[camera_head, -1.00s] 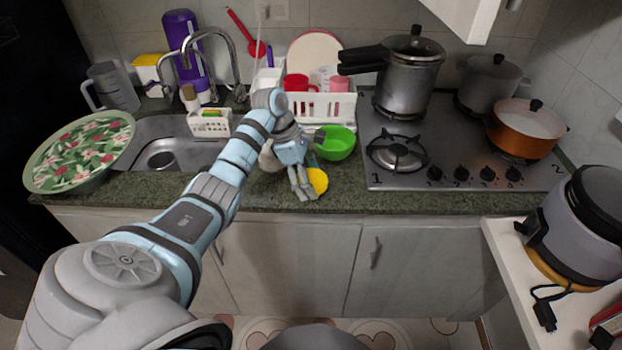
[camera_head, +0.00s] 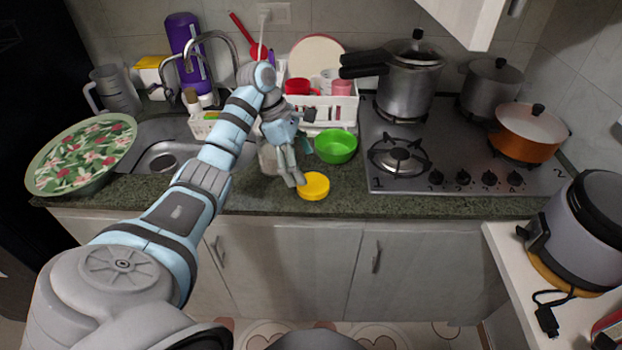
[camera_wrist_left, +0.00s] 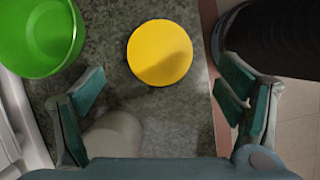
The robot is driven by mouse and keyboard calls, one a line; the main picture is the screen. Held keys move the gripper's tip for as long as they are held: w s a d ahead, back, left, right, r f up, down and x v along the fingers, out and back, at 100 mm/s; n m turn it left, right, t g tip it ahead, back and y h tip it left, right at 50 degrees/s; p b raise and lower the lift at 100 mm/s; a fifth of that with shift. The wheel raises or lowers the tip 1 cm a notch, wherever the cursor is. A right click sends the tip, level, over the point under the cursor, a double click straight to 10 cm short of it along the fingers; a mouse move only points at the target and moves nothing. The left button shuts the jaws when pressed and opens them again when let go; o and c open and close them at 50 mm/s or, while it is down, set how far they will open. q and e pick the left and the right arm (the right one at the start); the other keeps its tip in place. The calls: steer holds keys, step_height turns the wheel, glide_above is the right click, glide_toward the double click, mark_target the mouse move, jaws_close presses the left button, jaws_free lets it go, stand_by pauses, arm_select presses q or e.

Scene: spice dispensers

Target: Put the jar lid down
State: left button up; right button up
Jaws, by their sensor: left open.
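The yellow round jar lid (camera_head: 313,186) lies flat on the green stone counter near its front edge. It also shows whole in the left wrist view (camera_wrist_left: 160,52). My left gripper (camera_head: 294,181) is just left of the lid in the head view. In the left wrist view my left gripper (camera_wrist_left: 160,97) has its fingers wide apart with nothing between them, and the lid lies beyond them. A pale rounded thing (camera_wrist_left: 112,135), perhaps the jar, stands close to the left finger and is partly hidden. My right gripper is not in view.
A green bowl (camera_head: 336,146) stands behind the lid, in front of a white dish rack (camera_head: 335,112). The stove (camera_head: 460,178) is to the right and the sink (camera_head: 150,160) to the left. Bare counter (camera_head: 345,200) lies right of the lid.

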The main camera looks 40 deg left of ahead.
arm_select(q)
steer(key=p+v, duration=0.2)
steer(key=v, duration=0.3)
steer(key=shift+r, duration=0.25)
